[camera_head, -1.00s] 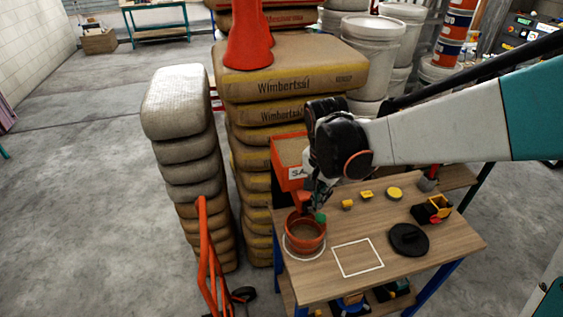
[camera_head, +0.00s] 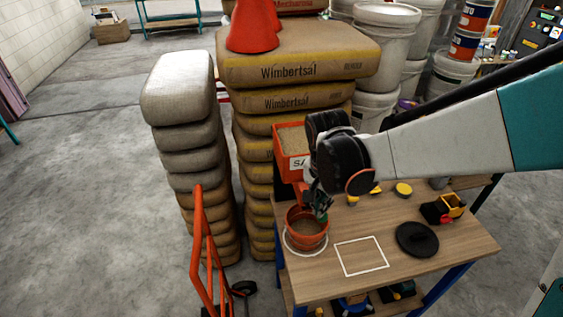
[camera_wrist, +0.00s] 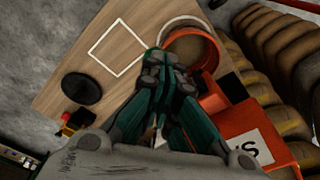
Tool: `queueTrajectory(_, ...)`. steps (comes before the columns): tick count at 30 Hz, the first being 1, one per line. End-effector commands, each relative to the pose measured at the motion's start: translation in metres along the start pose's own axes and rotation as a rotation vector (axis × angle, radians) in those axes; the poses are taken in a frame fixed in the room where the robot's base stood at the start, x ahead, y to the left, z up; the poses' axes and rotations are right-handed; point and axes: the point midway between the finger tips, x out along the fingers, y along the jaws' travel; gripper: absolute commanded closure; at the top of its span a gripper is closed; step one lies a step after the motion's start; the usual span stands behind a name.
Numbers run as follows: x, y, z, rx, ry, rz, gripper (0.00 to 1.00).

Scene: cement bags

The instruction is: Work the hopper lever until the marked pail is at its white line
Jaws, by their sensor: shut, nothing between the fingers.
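The red-orange hopper (camera_head: 291,139) holds sand and stands at the table's back left, with its label partly hidden by my arm. The orange pail (camera_head: 305,222) sits below its spout inside a white ring and has brown sand in it. Its white line cannot be made out. The pail also shows in the wrist view (camera_wrist: 190,47), close beyond my fingertips. My gripper (camera_head: 321,206) is shut and empty at the pail's right rim; its fingers also show in the wrist view (camera_wrist: 165,72). A green spot shows at the fingertips, but the lever itself is not clear.
A white square outline (camera_head: 361,257) on the table (camera_head: 450,258) is empty. A black disc (camera_head: 417,239), a yellow puck (camera_head: 403,189) and a black-and-yellow item (camera_head: 443,208) lie to the right. Cement bags (camera_head: 262,102) are stacked behind, and an orange hand truck (camera_head: 200,250) stands left.

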Motion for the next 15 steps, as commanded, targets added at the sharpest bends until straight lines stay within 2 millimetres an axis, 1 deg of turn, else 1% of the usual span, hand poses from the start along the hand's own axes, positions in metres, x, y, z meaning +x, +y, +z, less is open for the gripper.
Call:
queueTrajectory(1,-0.003,0.001,0.008,-0.013,0.000,-0.001,1.00)
queueTrajectory(8,-0.001,0.001,0.008,-0.013,0.000,-0.001,1.00)
queueTrajectory(11,0.006,0.001,0.009,-0.013,0.000,-0.001,1.00)
queueTrajectory(15,0.021,0.001,0.011,-0.013,0.000,-0.001,1.00)
